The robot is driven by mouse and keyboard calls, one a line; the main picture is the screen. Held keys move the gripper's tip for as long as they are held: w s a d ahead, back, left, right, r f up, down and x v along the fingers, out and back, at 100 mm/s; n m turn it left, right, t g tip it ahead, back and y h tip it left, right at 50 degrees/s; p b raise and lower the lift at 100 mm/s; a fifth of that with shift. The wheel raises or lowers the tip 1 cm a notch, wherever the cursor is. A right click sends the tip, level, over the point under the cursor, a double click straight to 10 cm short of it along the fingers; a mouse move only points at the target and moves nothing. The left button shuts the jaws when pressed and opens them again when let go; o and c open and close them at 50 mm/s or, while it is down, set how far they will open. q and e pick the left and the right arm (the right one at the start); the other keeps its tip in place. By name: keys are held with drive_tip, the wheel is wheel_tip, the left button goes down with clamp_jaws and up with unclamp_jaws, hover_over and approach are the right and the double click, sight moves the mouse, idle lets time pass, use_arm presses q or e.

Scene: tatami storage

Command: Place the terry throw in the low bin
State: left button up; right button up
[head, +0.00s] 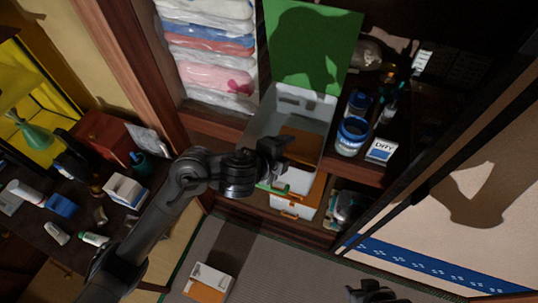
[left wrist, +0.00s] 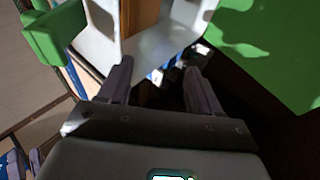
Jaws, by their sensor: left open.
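I cannot tell for sure which thing is the terry throw. Folded, plastic-wrapped textiles (head: 208,45) in white, blue, red and pink are stacked at the upper left. Which container is the low bin is also unclear. A white bin with an orange front (head: 298,186) stands low in the cupboard, and a small white and orange box (head: 208,283) is on the floor. My left gripper (head: 273,150) is open and empty in front of the shelf. In the left wrist view, its fingers (left wrist: 158,85) are apart below a white container (left wrist: 165,42). My right gripper (head: 372,292) shows only partly at the bottom edge.
A blue-lidded jar (head: 352,135) and a white labelled box (head: 381,150) are right of my left gripper. A cluttered desk (head: 75,225) is at left. The floor (head: 270,270) is mostly clear.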

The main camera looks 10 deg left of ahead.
use_arm(q)
drive_tip(key=p+v, duration=0.5)
drive_tip(key=v, duration=0.5)
drive_tip(key=s+a+f+n+g+y, duration=0.2)
drive_tip(key=s+a+f+n+g, duration=0.1)
drive_tip(key=s+a+f+n, duration=0.5)
drive_tip(key=s+a+f+n+g+y, duration=0.2)
drive_tip(key=s+a+f+n+y, duration=0.1)
drive_tip(key=s+a+f+n, duration=0.5)
drive_tip(key=s+f+n, duration=0.3)
drive_tip(key=s+n, duration=0.1)
drive_tip(key=s, duration=0.1)
drive_tip(key=shift+a+g, duration=0.25)
drive_tip(key=shift+g, duration=0.15)
wheel_tip(320, 180, up, 5)
drive_tip(key=p, duration=0.5)
drive_tip(key=shift+r, duration=0.2)
